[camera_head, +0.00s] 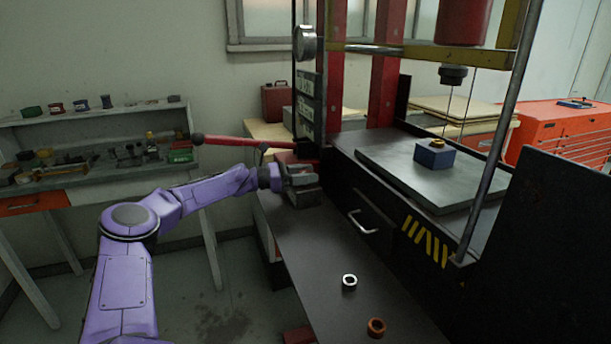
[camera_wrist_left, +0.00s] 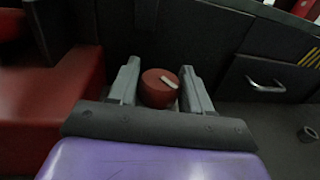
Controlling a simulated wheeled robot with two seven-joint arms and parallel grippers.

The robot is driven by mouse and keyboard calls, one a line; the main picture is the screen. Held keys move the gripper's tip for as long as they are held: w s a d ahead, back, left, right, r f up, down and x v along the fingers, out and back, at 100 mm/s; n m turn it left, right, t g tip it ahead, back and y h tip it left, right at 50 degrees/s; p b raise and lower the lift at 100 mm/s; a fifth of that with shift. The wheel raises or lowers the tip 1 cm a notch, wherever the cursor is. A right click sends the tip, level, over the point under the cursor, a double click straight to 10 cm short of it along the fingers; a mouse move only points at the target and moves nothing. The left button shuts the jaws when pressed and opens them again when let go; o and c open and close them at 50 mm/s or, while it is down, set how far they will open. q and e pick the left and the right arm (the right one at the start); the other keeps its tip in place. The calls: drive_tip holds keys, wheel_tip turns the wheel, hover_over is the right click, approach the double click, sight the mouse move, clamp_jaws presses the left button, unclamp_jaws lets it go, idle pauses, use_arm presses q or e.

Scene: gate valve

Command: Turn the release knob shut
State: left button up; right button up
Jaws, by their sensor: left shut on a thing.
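The release knob (camera_wrist_left: 157,92) is a round red knob with a pale bar mark across its face, seen in the left wrist view. My left gripper (camera_wrist_left: 160,80) has its two grey fingers on either side of the knob and is shut on it. In the head view my purple left arm reaches in from the left, and the left gripper (camera_head: 300,178) is at the left end of the black press base. The knob is hidden there behind the gripper. My right gripper is not in view.
The press base has a drawer handle (camera_head: 362,222). A blue block (camera_head: 435,154) sits on the press bed. A silver ring (camera_head: 349,282) and a copper ring (camera_head: 376,327) lie on the dark bench top.

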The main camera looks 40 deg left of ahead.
use_arm(q)
drive_tip(key=o, duration=0.9)
drive_tip(key=shift+o, duration=0.2)
drive_tip(key=p+v, duration=0.1)
drive_tip(key=v, duration=0.9)
drive_tip(key=shift+s+a, duration=0.2)
